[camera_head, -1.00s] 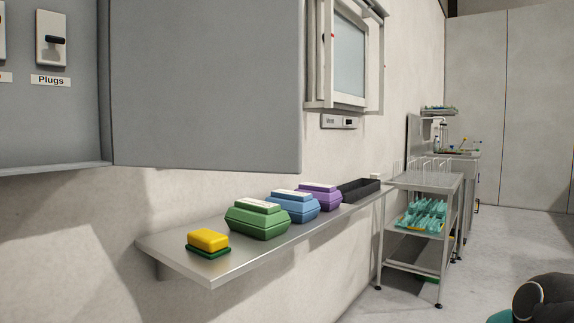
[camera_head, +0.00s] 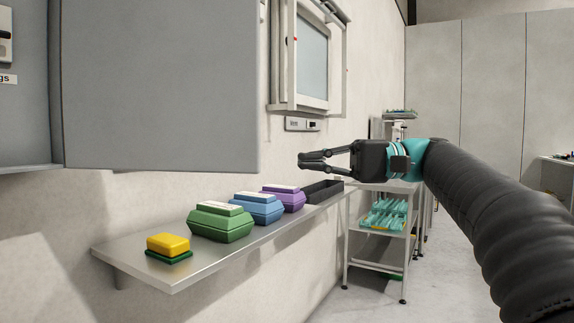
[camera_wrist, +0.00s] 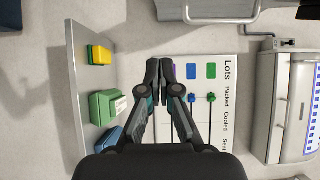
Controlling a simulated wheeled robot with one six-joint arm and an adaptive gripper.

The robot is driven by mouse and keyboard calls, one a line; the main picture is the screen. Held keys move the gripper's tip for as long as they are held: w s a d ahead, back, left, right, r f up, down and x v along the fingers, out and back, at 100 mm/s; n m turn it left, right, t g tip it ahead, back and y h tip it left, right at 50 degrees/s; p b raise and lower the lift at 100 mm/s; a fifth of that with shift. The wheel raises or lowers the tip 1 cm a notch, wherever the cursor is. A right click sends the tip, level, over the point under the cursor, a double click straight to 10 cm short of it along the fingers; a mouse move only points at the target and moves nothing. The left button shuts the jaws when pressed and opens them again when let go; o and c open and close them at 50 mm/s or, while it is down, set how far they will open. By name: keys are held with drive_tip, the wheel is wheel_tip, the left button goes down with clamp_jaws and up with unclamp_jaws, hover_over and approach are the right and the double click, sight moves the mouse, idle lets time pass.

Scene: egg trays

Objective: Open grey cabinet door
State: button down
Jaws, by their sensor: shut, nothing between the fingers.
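The large grey cabinet panel (camera_head: 160,85) fills the upper left of the head view. A narrower grey part with a partly cut-off label and black-and-white fitting (camera_head: 5,45) shows at its left; I cannot tell which part is the door or how far it stands open. My gripper (camera_head: 302,160) is shut and empty, pointing left, right of and apart from the panel's lower right corner. In the wrist view my gripper (camera_wrist: 165,70) has its fingertips together, with nothing between them. The cabinet is not clearly visible there.
A metal wall shelf (camera_head: 120,262) below the panel holds a yellow sponge (camera_head: 168,244), green (camera_head: 220,227), blue (camera_head: 256,211) and purple (camera_head: 283,200) boxes and a black tray (camera_head: 323,191). A wheeled cart (camera_head: 380,252) stands behind my gripper. Clear floor shows at the lower right.

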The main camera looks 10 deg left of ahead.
sight(250, 164)
drive_tip(key=s+a, duration=0.1)
drive_tip(key=a, duration=0.2)
drive_tip(key=s+a, duration=0.2)
drive_tip(key=a, duration=0.1)
drive_tip(key=s+a, duration=0.2)
drive_tip(key=a, duration=0.1)
drive_tip(key=shift+s+b, duration=0.1)
drive_tip(key=shift+b, duration=0.2)
drive_tip(key=shift+s, duration=0.45)
